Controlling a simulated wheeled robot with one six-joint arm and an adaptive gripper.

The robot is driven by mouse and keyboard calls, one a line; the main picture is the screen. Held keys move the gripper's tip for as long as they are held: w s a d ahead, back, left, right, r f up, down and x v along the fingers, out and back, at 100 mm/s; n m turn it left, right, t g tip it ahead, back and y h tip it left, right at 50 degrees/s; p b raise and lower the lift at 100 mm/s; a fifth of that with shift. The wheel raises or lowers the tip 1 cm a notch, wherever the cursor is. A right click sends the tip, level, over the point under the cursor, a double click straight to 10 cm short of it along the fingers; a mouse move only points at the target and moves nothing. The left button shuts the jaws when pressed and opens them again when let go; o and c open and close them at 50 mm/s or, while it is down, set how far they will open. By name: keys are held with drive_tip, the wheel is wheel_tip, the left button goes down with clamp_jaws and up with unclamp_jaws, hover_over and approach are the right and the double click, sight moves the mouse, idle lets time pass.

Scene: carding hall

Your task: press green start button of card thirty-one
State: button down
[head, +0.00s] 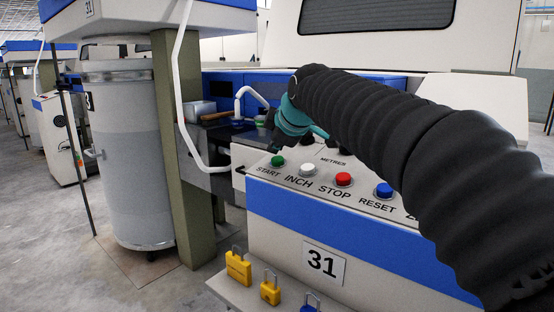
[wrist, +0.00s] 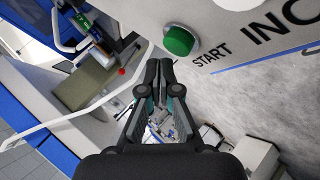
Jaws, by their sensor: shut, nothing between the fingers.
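The green start button (head: 277,161) sits at the left end of the sloped control panel (head: 300,190) marked 31, with START printed below it. In the wrist view the green button (wrist: 179,40) shows just above and right of my fingertips. My gripper (wrist: 159,63) is shut with nothing in it. In the head view my gripper (head: 274,146) is small and dark, partly hidden by my own arm, close behind the button. A small gap shows between fingertips and button in the wrist view; I cannot tell its depth.
White inch (head: 307,170), red stop (head: 343,179) and blue reset (head: 383,190) buttons run to the right. Padlocks (head: 238,266) sit on a ledge below the 31 plate (head: 323,263). A white bent pipe (head: 181,100) and grey can (head: 125,150) stand left.

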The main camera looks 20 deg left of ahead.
drive_tip(key=shift+f, duration=0.1)
drive_tip(key=shift+w+f+b, duration=0.1)
drive_tip(key=shift+f+b, duration=0.2)
drive_tip(key=shift+w+d+f+b, duration=0.1)
drive_tip(key=shift+w+f+b, duration=0.05)
drive_tip(key=shift+f+b, duration=0.3)
idle(1.1)
drive_tip(key=shift+s+r+p, duration=0.25)
drive_tip(key=shift+r+p, duration=0.6)
drive_tip(key=shift+r, duration=0.1)
drive_tip(key=r+p, duration=0.2)
drive_tip(key=r, duration=0.1)
drive_tip(key=s+r+p, duration=0.1)
drive_tip(key=shift+a+r+p, duration=0.35)
drive_tip(key=shift+s, duration=0.1)
idle(0.6)
